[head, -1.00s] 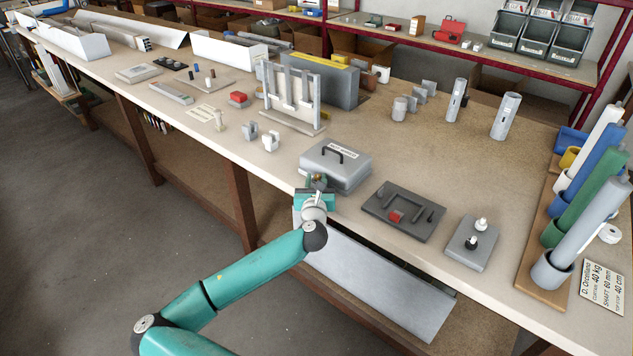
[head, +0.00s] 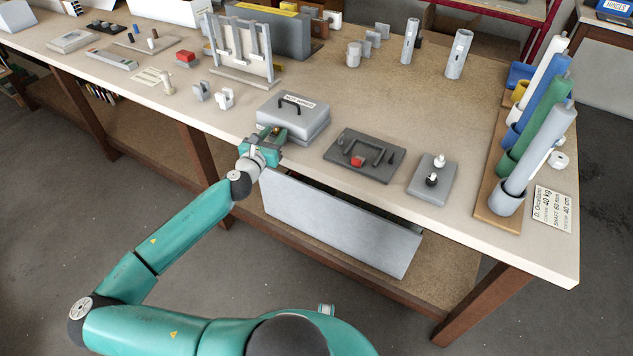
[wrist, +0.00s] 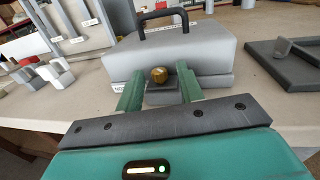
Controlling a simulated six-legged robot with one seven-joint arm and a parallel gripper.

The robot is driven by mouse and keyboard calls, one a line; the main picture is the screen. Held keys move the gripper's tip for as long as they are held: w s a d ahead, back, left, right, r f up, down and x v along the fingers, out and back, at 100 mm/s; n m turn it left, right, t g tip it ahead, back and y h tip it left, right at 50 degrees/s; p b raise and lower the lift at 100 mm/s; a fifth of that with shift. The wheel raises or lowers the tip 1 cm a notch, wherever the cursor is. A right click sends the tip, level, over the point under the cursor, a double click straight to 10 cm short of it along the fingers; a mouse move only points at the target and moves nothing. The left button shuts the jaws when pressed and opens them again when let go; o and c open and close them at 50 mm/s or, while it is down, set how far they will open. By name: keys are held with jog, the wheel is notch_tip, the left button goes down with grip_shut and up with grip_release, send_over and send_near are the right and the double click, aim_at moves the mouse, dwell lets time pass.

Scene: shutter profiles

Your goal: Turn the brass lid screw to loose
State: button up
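The brass screw (wrist: 159,75) shows in the wrist view as a small rounded knob at the front of a grey box (wrist: 205,50), just above a dark grey block (wrist: 162,95). The box has a black handle and a pale label on its lid; it also shows in the head view (head: 308,118) near the bench's front edge. My gripper (wrist: 159,72) is open, its two green fingers standing on either side of the screw with visible gaps. In the head view my gripper (head: 275,133) is at the box's front left corner and hides most of the screw.
A dark tray (head: 364,156) with a red block and a handle lies right of the box. Small pale clips (head: 223,98) stand to the left. A grey panel (head: 340,225) hangs below the bench edge.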

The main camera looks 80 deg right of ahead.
jog(key=shift+w+d+m+g+y, duration=0.1)
jog(key=shift+w+m+g+y, duration=0.15)
jog(key=shift+m+g, duration=0.6)
jog(key=shift+w+m+g+y, duration=0.1)
jog(key=shift+m+g+y, duration=0.35)
jog(key=shift+g, duration=0.7)
jog(key=shift+w+d+m+g+y, duration=0.1)
jog(key=shift+w+m+g+y, duration=0.1)
jog(key=shift+m+g, duration=0.65)
jog(key=shift+w+a+g, duration=0.15)
jog(key=shift+a+g, duration=0.1)
jog(key=shift+g, duration=0.2)
jog(key=v, duration=1.4)
jog(key=s+a+r+m+g+y, duration=0.1)
jog(key=s+a+m+g+y, duration=0.1)
jog(key=s+m, duration=0.7)
jog(key=s+a+r+m+g+y, duration=0.1)
jog(key=s+m+g+y, duration=0.4)
jog(key=s+m, duration=0.5)
jog(key=shift+s+a+r+g+y, duration=0.35)
jog(key=shift+s+a, duration=0.35)
jog(key=shift+s, duration=2.35)
jog(key=shift+f, duration=0.1)
